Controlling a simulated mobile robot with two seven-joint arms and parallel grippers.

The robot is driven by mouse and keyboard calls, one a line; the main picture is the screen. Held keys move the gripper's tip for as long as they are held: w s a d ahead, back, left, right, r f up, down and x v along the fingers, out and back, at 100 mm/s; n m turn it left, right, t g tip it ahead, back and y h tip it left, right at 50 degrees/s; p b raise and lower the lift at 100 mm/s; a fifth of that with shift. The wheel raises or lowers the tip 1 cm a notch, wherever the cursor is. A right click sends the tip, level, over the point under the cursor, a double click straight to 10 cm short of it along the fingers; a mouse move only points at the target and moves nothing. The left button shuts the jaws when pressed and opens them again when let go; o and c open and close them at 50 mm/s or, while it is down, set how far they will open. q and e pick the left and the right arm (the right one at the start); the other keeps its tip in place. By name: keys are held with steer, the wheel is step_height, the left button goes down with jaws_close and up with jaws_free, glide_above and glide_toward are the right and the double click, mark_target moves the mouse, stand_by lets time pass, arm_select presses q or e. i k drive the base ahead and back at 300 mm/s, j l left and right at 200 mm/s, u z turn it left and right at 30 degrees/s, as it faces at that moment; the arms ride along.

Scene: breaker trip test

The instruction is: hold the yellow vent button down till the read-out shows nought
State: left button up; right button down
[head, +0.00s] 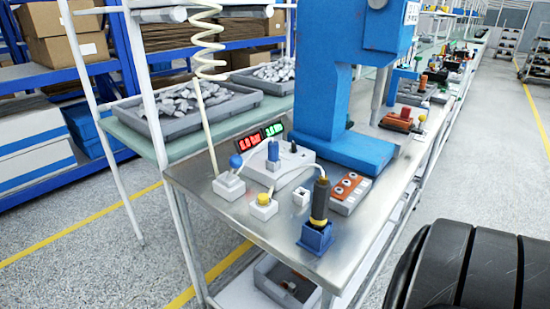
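The yellow vent button (263,198) sits on top of a small white box (263,209) near the front of the steel bench, and nothing touches it. Behind it stands a dark read-out with a red display (249,142) and a green display (273,130). The digits are too small to read surely. Neither gripper shows in the head view. A black ribbed part at the lower right looks like my own arm.
A blue press (325,70) rises behind. The bench's front left is bare.

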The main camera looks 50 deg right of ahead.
mark_target(262, 198)
steer(key=z, duration=1.55)
